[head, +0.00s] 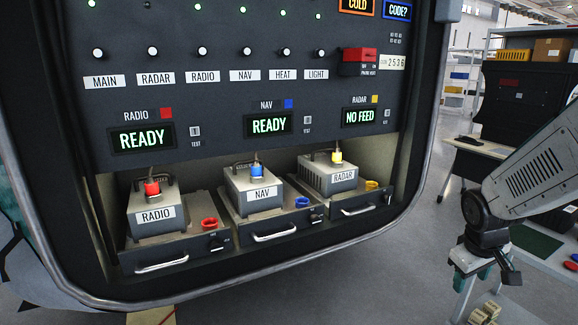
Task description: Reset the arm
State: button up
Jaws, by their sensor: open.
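My arm (535,165) comes in from the right edge and bends down at a dark joint. My gripper (488,268) hangs below it, pointing down, open, with nothing seen between its fingers. It is right of the panel cabinet (240,100), apart from it, in front of a workbench. Its far side is partly hidden.
Three drawers hold the RADIO unit (155,215), NAV unit (255,192) and RADAR unit (328,175), with red, blue and yellow plugs. Displays read READY, READY and NO FEED (360,117). A bench (475,152) and shelves stand behind my arm. Floor shows between cabinet and bench.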

jog(key=s+a+r+m, duration=0.1)
jog(key=s+a+r, duration=0.3)
jog(key=s, duration=0.3)
jog(key=s+a+r+m+y, duration=0.1)
jog(key=s+a+r, duration=0.3)
jog(key=s, duration=0.4)
jog(key=s+a+r+g+y, duration=0.1)
jog(key=s+a+r, duration=0.3)
jog(key=s, duration=0.3)
jog(key=shift+s+a+r+m, duration=0.2)
jog(key=shift+a+m, duration=0.2)
jog(key=shift+a, duration=0.25)
